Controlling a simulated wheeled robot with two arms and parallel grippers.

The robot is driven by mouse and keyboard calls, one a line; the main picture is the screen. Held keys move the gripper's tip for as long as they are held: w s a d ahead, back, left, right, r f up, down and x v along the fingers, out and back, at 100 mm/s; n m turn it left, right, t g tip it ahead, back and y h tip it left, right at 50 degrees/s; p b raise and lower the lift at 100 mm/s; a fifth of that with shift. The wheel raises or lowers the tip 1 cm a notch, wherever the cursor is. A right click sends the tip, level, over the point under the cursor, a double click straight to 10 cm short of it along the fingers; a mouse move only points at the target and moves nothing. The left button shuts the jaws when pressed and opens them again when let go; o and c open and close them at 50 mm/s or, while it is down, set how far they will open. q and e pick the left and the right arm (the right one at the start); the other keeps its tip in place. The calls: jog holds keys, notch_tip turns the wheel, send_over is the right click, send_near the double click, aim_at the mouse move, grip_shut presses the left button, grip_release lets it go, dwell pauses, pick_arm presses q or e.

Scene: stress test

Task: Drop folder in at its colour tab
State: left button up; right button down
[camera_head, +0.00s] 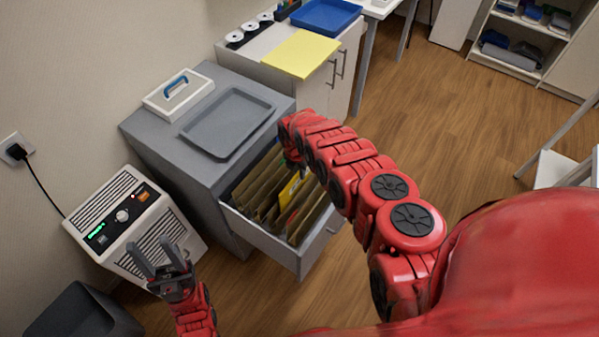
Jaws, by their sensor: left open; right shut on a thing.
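The grey cabinet's file drawer (262,237) is pulled open and holds several brown hanging files (255,196). My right arm reaches over it from the right. My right gripper (293,163) is low at the drawer's far side, shut on a yellow folder (289,190) that stands among the files. The fingertips and much of the folder are hidden by the arm and files. A small red patch (291,217) shows nearer the front; I cannot tell if it is a tab. My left gripper (158,252) is open and empty, in front of the white appliance, left of the drawer.
A grey tray (228,121) and a white case with a blue handle (178,95) lie on the cabinet top. A yellow sheet or folder (300,53) and blue tray (325,16) lie on the white cabinet. A white appliance (132,222) and dark bin (82,313) stand left. Floor is clear right.

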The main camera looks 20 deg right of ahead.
jog(key=shift+f+b, duration=1.25)
jog(key=shift+f, duration=0.15)
jog(key=c, duration=0.8)
grip_release()
jog(key=shift+c, duration=0.2)
jog(key=shift+r, duration=0.1)
jog(key=r, duration=0.7)
jog(key=a+r, duration=0.1)
jog(key=r, duration=0.3)
jog(key=shift+s, duration=0.35)
notch_tip(320, 180, up, 6)
jog(key=p, duration=0.4)
jog(key=shift+s+a, duration=0.3)
